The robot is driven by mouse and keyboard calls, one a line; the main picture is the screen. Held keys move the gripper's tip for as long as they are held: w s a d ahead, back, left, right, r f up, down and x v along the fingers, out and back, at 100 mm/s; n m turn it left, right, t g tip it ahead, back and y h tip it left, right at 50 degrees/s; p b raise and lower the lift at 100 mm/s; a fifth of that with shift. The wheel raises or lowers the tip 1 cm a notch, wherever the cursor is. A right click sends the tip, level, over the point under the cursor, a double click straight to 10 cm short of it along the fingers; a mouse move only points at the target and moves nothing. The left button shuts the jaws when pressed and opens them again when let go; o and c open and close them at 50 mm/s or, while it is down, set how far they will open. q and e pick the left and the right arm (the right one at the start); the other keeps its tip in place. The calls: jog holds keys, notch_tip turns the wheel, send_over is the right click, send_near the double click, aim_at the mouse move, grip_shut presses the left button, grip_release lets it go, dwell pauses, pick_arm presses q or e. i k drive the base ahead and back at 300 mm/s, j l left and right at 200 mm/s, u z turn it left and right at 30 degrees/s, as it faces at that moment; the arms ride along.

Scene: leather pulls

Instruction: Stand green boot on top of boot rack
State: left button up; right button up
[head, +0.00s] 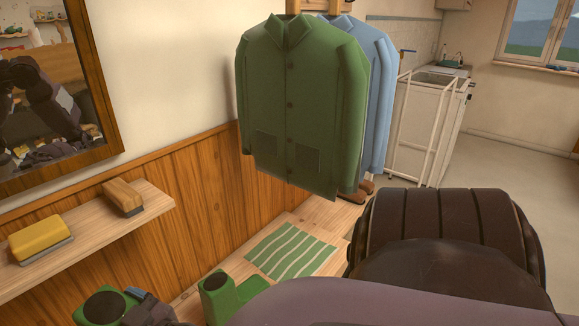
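Two green boots with dark openings stand at the bottom of the head view. One green boot (98,306) is at the bottom left, cut off by the frame edge. The other green boot (226,297) stands upright to its right, with its toe pointing right. My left gripper (140,300) is at the right side of the bottom-left boot, overlapping it in the picture. Its fingers are mostly hidden, so I cannot tell whether it grips that boot. My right gripper is out of view. A pale wooden surface (292,216) below the coats may be the boot rack; I cannot tell.
A green striped mat (292,251) lies on the pale wood, with brown shoes (362,190) behind. A green coat (300,105) and a blue coat (371,80) hang above. A wall shelf (80,240) holds a yellow brush (40,238) and a brown brush (122,196). My dark arm blocks the lower right.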

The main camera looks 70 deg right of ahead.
aim_at(321, 218)
jog(key=k+l+z, duration=0.15)
jog(key=k+l, duration=0.7)
jog(key=l, duration=0.35)
jog(key=k+l+z, duration=0.1)
jog(key=l, duration=0.3)
jog(key=k+l+z, duration=0.1)
jog(key=l, duration=0.35)
jog(key=k+l, duration=0.15)
jog(key=l, duration=0.3)
jog(key=i+l+z, duration=0.15)
jog(key=l, duration=0.4)
jog(key=i+l+z, duration=0.1)
jog(key=i+l, duration=0.5)
